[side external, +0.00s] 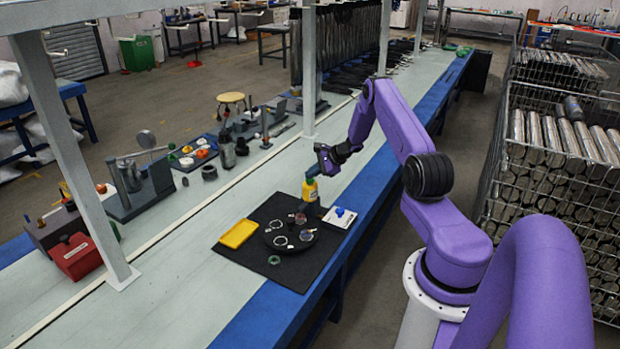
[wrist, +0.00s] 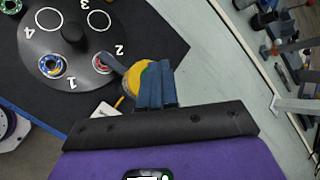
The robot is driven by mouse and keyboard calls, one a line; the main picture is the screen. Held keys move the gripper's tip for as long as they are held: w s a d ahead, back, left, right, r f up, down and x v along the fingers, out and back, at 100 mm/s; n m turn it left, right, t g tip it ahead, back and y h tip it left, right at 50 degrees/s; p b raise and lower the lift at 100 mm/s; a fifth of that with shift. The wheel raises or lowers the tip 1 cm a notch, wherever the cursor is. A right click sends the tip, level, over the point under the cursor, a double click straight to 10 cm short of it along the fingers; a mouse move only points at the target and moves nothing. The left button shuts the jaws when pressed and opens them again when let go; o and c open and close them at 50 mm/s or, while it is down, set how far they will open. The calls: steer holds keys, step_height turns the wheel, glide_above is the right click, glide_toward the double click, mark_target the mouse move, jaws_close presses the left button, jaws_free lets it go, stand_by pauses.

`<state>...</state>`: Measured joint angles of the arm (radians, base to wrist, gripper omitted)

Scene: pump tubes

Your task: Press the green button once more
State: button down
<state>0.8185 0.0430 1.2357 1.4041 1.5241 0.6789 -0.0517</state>
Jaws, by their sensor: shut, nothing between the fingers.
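My gripper (side external: 315,170) is shut and empty. In the wrist view its blue-grey fingers (wrist: 155,88) are together, in front of a yellow round body with a green patch (wrist: 132,78). In the side view this is a yellow bottle (side external: 309,190), standing upright at the far edge of the black mat, just below my fingertips. Whether they touch it I cannot tell. A blue-grey spout (wrist: 112,63) reaches from it toward place 2 of a dark round plate (wrist: 62,38). I cannot make out a separate green button; the green patch is partly hidden by my fingers.
The plate has numbered places; place 1 holds a colourful ring piece (wrist: 52,66). A green ring (side external: 274,260) lies on the black mat (side external: 300,272). A yellow tray (side external: 238,234) is at left, a white box with a blue top piece (side external: 340,217) at right.

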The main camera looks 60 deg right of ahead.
mark_target(312, 180)
stand_by(0.6)
steer(key=shift+r, duration=0.45)
steer(key=shift+r, duration=3)
